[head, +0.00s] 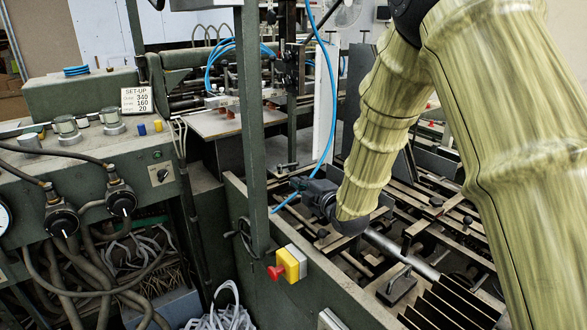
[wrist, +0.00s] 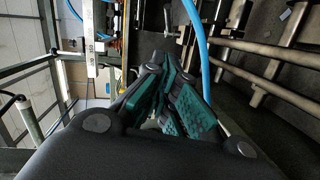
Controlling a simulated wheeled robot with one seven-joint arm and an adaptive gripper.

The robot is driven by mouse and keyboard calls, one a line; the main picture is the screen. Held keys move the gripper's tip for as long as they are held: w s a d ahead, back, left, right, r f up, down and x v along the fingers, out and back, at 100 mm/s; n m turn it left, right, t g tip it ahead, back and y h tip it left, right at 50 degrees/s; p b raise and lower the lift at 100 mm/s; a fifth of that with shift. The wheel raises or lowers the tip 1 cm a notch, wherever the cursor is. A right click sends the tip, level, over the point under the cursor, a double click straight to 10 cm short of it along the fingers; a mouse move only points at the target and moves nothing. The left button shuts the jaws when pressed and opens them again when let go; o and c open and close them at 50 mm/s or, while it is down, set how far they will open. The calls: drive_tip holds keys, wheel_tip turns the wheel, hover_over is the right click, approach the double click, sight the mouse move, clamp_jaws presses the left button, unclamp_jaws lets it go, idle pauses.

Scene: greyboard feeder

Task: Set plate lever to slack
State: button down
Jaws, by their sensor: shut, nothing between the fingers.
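My gripper (head: 298,184) is low over the near left side of the feeder frame, pointing left and away from the bamboo-patterned arm. Its dark fingers with teal pads (wrist: 177,90) fill the middle of the wrist view and are together with nothing between them. I cannot pick out the plate lever for certain in either view. A small dark bar fitting (head: 286,167) lies just beyond the fingertips. A black plate with a thin rod (head: 398,284) sits on the feeder bed, to the right of and nearer than the gripper.
A blue hose (head: 331,110) hangs beside the gripper and crosses close by it in the wrist view (wrist: 197,45). A green post (head: 252,130) stands to the left. A yellow box with a red button (head: 290,263) is on the near frame. Rails (wrist: 265,50) lie to the right.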

drive_tip(key=w+d+p+x, duration=0.1)
drive_tip(key=p+x, duration=0.4)
drive_tip(key=x, duration=0.7)
drive_tip(key=shift+w+d+f, duration=0.15)
drive_tip(key=shift+w+d, duration=0.25)
drive_tip(key=shift+d, duration=0.1)
